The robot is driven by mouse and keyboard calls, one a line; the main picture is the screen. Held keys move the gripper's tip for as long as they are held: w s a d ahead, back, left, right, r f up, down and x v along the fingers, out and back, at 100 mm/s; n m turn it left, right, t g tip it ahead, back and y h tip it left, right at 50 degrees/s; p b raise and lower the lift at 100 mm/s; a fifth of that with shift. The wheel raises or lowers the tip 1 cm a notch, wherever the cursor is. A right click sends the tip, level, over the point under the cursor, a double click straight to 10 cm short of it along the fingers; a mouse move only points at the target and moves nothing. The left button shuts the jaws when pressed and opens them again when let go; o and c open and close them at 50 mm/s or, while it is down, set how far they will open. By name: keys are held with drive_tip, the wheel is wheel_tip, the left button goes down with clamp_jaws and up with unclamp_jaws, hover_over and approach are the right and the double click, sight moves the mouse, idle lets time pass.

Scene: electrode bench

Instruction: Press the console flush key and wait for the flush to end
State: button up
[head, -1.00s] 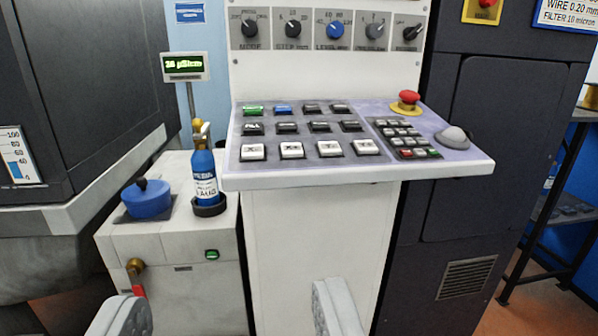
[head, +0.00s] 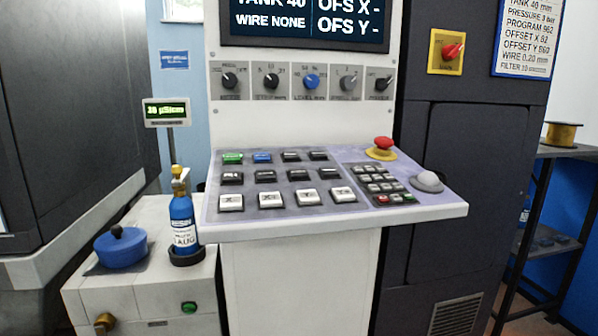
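The console (head: 440,211) has a sloped key panel in the middle of the view. Its top row holds a green key (head: 232,158), a blue key (head: 262,158) and two dark keys. A row of dark keys and a row of white keys lie below. The key labels are too small to read surely, so I cannot tell which is the flush key. The screen (head: 305,22) above is cut off at the top and reads "TANK 40", "WIRE NONE", "OFS X -" and "OFS Y -". My gripper is out of view.
A red mushroom button (head: 383,143) and a grey dome (head: 428,180) sit at the panel's right. Several knobs (head: 311,82) line the upright face. A blue bottle (head: 183,222) and blue-lidded unit (head: 121,247) stand left, near a green-lit display (head: 166,111). A dark cabinet (head: 465,180) stands right.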

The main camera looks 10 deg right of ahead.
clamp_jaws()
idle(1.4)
